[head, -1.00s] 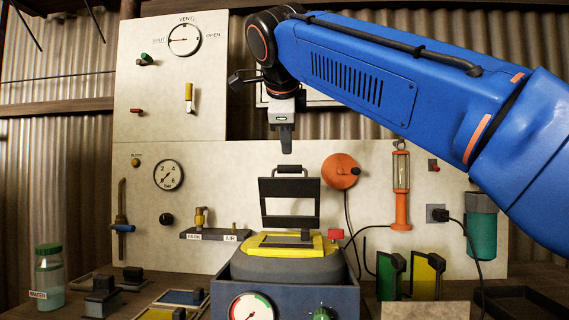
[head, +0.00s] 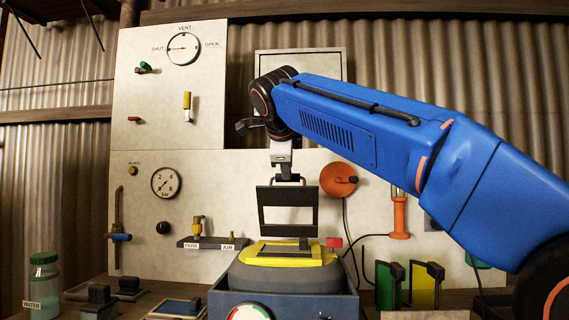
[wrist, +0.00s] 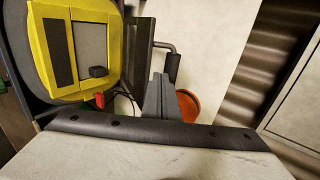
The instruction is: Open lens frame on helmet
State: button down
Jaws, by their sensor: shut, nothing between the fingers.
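The helmet (head: 252,277) is grey with a yellow face surround (head: 262,254) and lies face up in a blue box. Its black lens frame (head: 287,228) stands upright at the back of the surround, its open window facing the head view. In the wrist view the lens frame (wrist: 141,45) shows nearly edge-on, with its dark handle (wrist: 171,68) beside it. My gripper (head: 285,178) is shut and empty, pointing down at the frame's top edge. In the wrist view my gripper's fingertips (wrist: 157,82) are close to the handle; I cannot tell whether they touch.
A pale panel with gauges (head: 166,182) and valves stands behind. A red knob (head: 334,242) is right of the helmet, and an orange round fitting (head: 338,179) is on the panel. Green and yellow plates (head: 425,286) stand at right. A water jar (head: 44,285) is at left.

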jog(key=shift+w+f, duration=0.1)
jog(key=shift+w, duration=1)
